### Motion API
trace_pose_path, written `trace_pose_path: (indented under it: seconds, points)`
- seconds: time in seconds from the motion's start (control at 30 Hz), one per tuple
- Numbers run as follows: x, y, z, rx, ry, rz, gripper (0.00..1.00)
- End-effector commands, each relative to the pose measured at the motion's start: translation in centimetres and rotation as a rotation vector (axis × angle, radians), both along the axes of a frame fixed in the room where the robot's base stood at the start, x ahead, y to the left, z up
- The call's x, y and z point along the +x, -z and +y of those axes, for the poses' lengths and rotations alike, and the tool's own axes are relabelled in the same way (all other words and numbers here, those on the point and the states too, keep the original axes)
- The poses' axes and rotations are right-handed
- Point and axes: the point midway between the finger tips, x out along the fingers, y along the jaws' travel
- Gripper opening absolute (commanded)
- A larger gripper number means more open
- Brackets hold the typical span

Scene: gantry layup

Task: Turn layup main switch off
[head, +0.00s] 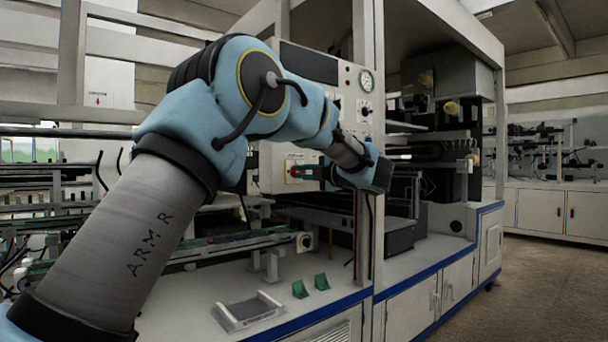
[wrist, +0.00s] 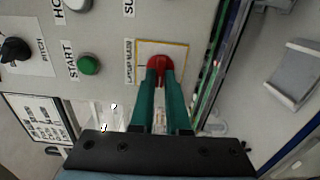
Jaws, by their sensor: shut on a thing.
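The layup main switch is a red knob (wrist: 159,66) on a pale plate with a yellow border, on the grey control panel (wrist: 118,30). In the head view the red knob (head: 296,171) shows on the panel's lower part, partly behind the gripper's fingers. My gripper (wrist: 159,80) has green fingers shut on the red knob. In the head view my gripper (head: 308,173) reaches the panel from the right. The fingertips hide part of the knob, and I cannot tell its exact turn position.
A green START button (wrist: 88,65) and a black PITCH knob (wrist: 14,49) sit left of the switch in the wrist view. A round gauge (head: 366,81) is higher on the panel. A grey tray (head: 248,310) and green brackets (head: 300,288) lie on the bench below.

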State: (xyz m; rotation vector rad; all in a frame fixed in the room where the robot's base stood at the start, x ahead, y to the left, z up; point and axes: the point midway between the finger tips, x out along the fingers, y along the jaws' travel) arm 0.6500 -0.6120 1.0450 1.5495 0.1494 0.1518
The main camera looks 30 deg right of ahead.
Motion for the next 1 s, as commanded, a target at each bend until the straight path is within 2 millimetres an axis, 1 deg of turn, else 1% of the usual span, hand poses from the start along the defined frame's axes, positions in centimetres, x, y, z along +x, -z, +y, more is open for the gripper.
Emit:
trace_pose_path:
  seconds: [0.07, 0.1, 0.33, 0.57, 0.67, 0.77, 1.0]
  points:
    - [0.0, 0.1, 0.0, 0.000, -0.002, 0.002, 0.00]
    - [0.0, 0.1, 0.0, 0.000, -0.002, 0.002, 0.17]
    - [0.0, 0.1, 0.0, 0.001, -0.001, 0.001, 0.43]
    - [0.0, 0.0, 0.0, 0.001, 0.000, 0.000, 0.44]
    - [-0.4, 0.0, -0.1, 0.001, 0.001, 0.001, 0.44]
    - [-1.6, 0.1, -0.4, 0.001, 0.002, 0.001, 0.44]
    - [-6.2, 0.0, -1.3, 0.001, 0.003, 0.000, 0.44]
